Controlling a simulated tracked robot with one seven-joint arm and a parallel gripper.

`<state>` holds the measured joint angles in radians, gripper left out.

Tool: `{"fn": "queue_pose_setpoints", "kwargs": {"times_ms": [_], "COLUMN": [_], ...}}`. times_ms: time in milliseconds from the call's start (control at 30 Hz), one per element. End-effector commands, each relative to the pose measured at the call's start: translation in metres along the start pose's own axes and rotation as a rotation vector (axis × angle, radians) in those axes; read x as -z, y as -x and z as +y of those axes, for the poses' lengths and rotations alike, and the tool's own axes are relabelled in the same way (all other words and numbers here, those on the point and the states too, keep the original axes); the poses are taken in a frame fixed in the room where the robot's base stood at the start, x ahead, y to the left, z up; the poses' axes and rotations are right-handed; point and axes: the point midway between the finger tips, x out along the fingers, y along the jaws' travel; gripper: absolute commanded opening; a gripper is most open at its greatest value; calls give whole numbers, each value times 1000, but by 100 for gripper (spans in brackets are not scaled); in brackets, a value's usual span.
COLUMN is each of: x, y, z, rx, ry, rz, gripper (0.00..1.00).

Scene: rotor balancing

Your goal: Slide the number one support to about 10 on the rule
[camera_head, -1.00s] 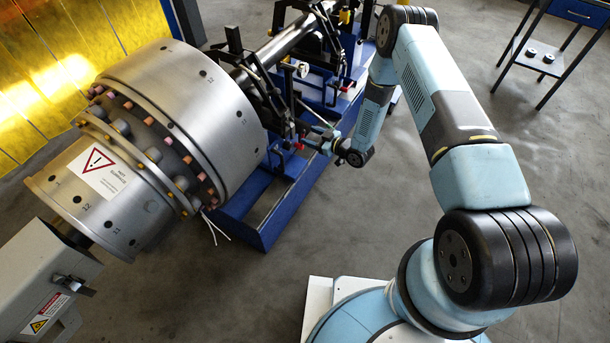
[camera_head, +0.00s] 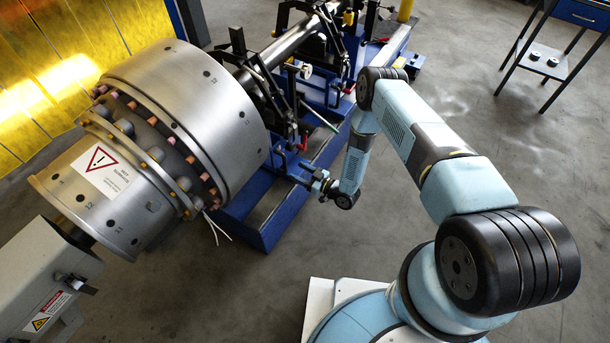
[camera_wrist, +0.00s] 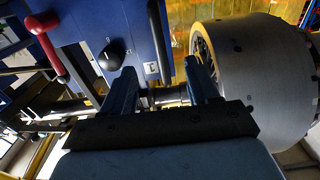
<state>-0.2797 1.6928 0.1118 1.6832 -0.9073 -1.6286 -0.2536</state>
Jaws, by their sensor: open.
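The near support is a blue block beneath the rotor shaft, with black uprights (camera_head: 286,118). In the wrist view its blue face (camera_wrist: 105,20) fills the upper middle. It carries a black knob (camera_wrist: 111,55) and a small white label (camera_wrist: 151,68) that seems to read 1. A red-handled lever (camera_wrist: 45,32) stands out to the left. My gripper (camera_wrist: 162,75) is open and empty, its two fingers pointing at the lower edge of this face. In the head view my gripper (camera_head: 308,176) is low beside the blue bed (camera_head: 265,222). I cannot make out the rule or its numbers.
The big steel rotor drum (camera_head: 190,95) stands left of my gripper, with loose white wires under it. The shaft (camera_head: 290,45) runs back to further blue stands. A black-framed table (camera_head: 548,58) is far right. Floor between my base and the bed is clear.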

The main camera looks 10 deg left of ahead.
Motion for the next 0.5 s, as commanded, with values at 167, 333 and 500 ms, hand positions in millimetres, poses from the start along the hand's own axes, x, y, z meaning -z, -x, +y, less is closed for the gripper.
{"fn": "queue_pose_setpoints", "kwargs": {"times_ms": [167,333,500], "x": [1,0,0], "y": [-22,-42,-60], "z": [0,0,0], "rx": [1,-1,-1], "ry": [1,0,0], "rz": [2,1,1], "gripper": [60,60,60]}}
